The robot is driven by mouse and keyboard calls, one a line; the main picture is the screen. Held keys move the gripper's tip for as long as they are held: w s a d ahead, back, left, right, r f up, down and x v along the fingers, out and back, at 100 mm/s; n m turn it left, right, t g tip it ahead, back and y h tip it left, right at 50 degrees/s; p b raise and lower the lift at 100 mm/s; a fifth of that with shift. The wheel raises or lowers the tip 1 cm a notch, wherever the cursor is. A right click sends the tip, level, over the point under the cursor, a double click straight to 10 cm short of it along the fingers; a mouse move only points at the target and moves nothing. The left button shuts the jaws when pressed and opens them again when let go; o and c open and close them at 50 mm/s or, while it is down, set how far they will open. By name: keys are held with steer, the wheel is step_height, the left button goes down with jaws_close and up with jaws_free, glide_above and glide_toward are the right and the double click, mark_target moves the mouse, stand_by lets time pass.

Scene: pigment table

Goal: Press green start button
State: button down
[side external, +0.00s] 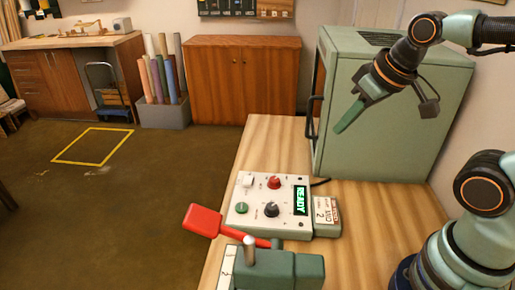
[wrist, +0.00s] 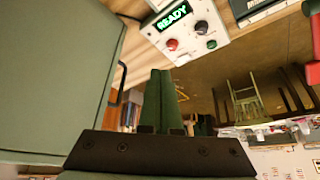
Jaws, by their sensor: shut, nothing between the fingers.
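The green start button (side external: 242,208) is a small round button at the lower left of a white control box on the wooden table. It also shows in the wrist view (wrist: 211,44) at the box's lower right corner. The control box (side external: 236,220) carries a lit READY display (side external: 300,200), a red knob (side external: 274,183), a black knob (side external: 271,209) and a white switch (side external: 248,181). My gripper (side external: 340,130) has green fingers, shut and empty. It hangs above and to the right of the box, in front of the green cabinet, well apart from the button.
The large green cabinet (side external: 400,125) with a dark handle fills the table's back right. A red paddle lever (side external: 203,220) and a green device (side external: 280,270) stand in front of the box. Bare tabletop (side external: 268,140) lies behind the box.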

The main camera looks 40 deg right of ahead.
steer(key=w+a+f+m+t+y, duration=0.2)
steer(key=w+a+f, duration=0.3)
steer(key=w+a, duration=0.3)
steer(key=m+t+y, duration=0.1)
steer(key=m, duration=0.2)
glide_above(245, 209)
step_height(245, 209, down, 5)
steer(key=shift+f, duration=0.2)
steer(key=shift+f, duration=4.4)
steer(key=shift+f, duration=0.1)
steer(key=shift+f, duration=0.3)
steer(key=shift+f, duration=0.5)
steer(key=shift+r, duration=0.9)
